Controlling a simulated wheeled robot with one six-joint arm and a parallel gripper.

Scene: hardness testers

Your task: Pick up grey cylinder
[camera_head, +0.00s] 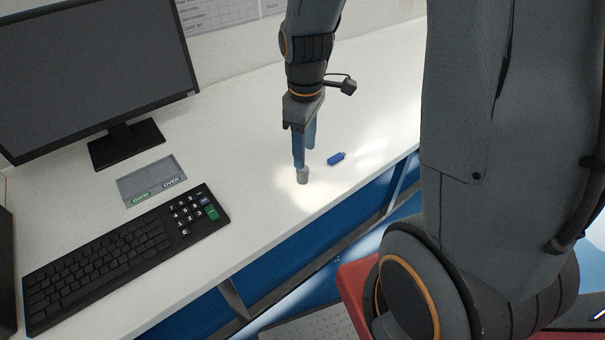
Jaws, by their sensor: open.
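A small grey cylinder (303,176) stands upright on the white table near its front edge, in a bright patch of light. My gripper (304,160) points down right above it, with blue fingers. The near finger's tip overlaps the top of the cylinder in this view. The other finger shows behind and to the right. The gripper is open. I cannot tell whether a finger touches the cylinder or whether the cylinder is between the fingers.
A small blue object (336,159) lies to the right of the cylinder. A black keyboard (105,265), a grey tray marked GOOD and OVER (150,174) and a monitor (95,75) are at left. The table (240,160) is clear between tray and cylinder.

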